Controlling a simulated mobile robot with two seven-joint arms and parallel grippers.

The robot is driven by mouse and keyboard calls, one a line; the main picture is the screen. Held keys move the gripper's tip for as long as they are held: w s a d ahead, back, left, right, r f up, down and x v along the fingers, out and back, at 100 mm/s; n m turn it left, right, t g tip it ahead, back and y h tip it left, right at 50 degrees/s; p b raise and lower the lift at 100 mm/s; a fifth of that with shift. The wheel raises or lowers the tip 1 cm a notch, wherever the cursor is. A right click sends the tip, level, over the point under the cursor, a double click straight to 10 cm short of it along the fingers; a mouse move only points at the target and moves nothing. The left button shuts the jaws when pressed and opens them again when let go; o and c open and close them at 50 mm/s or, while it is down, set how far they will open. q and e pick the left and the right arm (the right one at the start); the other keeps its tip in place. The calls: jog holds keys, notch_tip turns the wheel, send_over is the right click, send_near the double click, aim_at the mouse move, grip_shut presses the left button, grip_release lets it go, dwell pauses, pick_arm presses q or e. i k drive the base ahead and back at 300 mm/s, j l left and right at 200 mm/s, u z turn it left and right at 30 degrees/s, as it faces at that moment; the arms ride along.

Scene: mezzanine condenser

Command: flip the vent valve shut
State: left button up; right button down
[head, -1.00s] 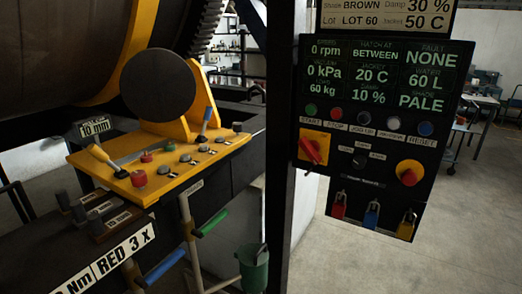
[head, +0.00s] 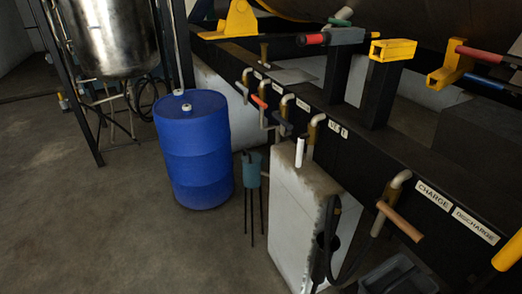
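Several small valves with bent pipe necks stand in a row along the black frame beam (head: 365,150). One has an orange-red lever (head: 260,102), one a dark lever (head: 284,127), one a white upright lever (head: 299,152), and the nearest a tan lever (head: 399,221) slanting down to the right. The small white labels by the farther valves are too small to read, so I cannot tell which valve is the vent valve or how it is set. Neither of my grippers is in view.
A blue drum (head: 194,150) and a steel tank (head: 110,38) stand at the left. A pale box-shaped block (head: 300,215) stands before the beam. A teal pot on thin legs (head: 252,170) stands between. Yellow brackets (head: 393,50) rise above the beam. Floor at lower left is clear.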

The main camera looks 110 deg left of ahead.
aim_at(301, 139)
jog(key=u, duration=3.5)
jog(key=i+j, duration=0.85)
jog(key=j, duration=0.2)
jog(key=i+j+z, duration=0.1)
jog(key=i+j, duration=0.2)
jog(key=i, duration=0.25)
jog(key=i+j, duration=0.35)
jog(key=i, duration=0.2)
jog(key=z, duration=0.05)
